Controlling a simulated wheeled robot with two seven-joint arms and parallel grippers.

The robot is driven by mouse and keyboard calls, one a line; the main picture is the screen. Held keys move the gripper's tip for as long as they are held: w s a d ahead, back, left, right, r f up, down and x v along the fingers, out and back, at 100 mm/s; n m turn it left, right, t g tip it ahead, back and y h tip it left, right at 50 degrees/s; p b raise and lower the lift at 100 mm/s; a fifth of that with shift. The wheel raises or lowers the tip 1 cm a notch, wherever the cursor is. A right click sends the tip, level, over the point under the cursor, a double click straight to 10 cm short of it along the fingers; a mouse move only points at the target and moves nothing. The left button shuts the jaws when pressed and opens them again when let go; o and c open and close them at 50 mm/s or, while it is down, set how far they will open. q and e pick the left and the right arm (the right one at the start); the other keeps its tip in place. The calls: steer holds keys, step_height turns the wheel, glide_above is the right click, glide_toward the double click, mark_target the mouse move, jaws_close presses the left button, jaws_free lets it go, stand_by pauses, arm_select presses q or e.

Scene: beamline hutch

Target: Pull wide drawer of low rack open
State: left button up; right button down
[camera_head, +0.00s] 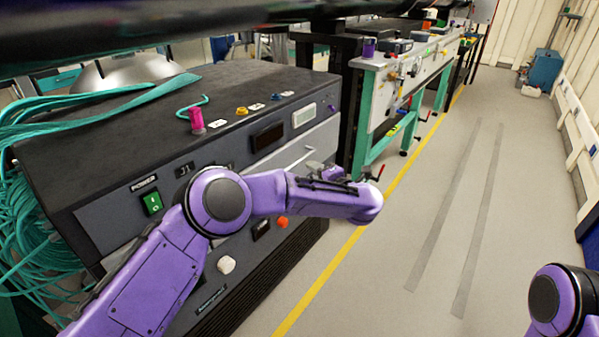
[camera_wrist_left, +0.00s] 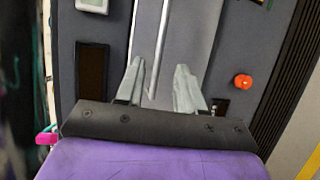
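The low rack (camera_head: 110,125) is a dark grey cabinet on the left in the head view. The wide drawer (camera_head: 322,138) is a pale grey front on its face, with a thin bar handle (camera_head: 297,160). The drawer front looks flush with the rack. In the left wrist view the drawer front (camera_wrist_left: 188,32) and the upright-looking handle (camera_wrist_left: 161,45) lie ahead of my left gripper (camera_wrist_left: 158,92). Its two grey fingers are open, one each side of the handle's line; contact cannot be told. In the head view my left gripper (camera_head: 318,170) is partly hidden by its wrist. My right gripper is out of view.
The rack face carries a green power switch (camera_head: 152,202), an orange knob (camera_head: 282,222) and a white knob (camera_head: 226,264). Teal cables (camera_head: 40,215) hang at the left. A bench (camera_head: 385,95) stands beyond the rack. The floor (camera_head: 400,270) to the right is clear.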

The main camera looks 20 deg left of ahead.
mark_target(298, 163)
arm_select(q)
steer(key=b+x, duration=0.1)
steer(key=x, duration=0.7)
steer(key=shift+w+a+f, duration=0.1)
steer(key=shift+w+a, duration=0.05)
steer(key=shift+a, duration=0.1)
jaws_close()
